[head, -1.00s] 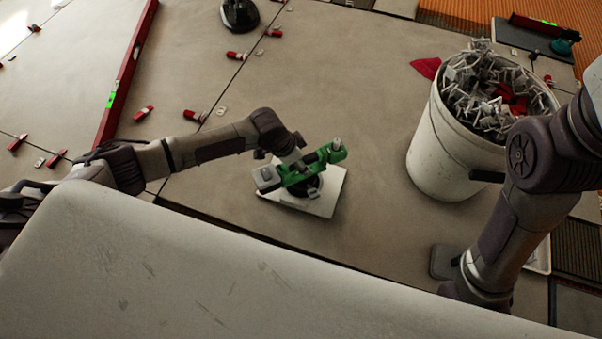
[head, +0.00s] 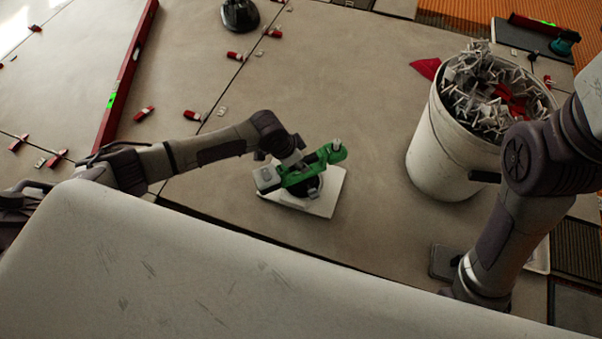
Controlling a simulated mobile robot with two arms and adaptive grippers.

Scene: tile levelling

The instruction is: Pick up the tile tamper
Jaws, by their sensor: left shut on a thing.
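The tile tamper (head: 324,158) has a green body with a grey block at its left end, a small knob at its right end and a dark round part below. It is over a pale square plate (head: 322,205) in the middle of the head view. My left gripper (head: 292,163) comes down on the tamper from the upper left and is shut on its green body. The fingertips are mostly hidden by the wrist and the tamper. I cannot tell whether the plate touches the floor.
A white bucket (head: 437,155) full of grey clips stands to the right. A red spirit level (head: 127,80) lies at the left. Red wedges (head: 143,113) and a black round tool (head: 239,14) are on the tiles. The floor (head: 340,80) between tamper and bucket is clear.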

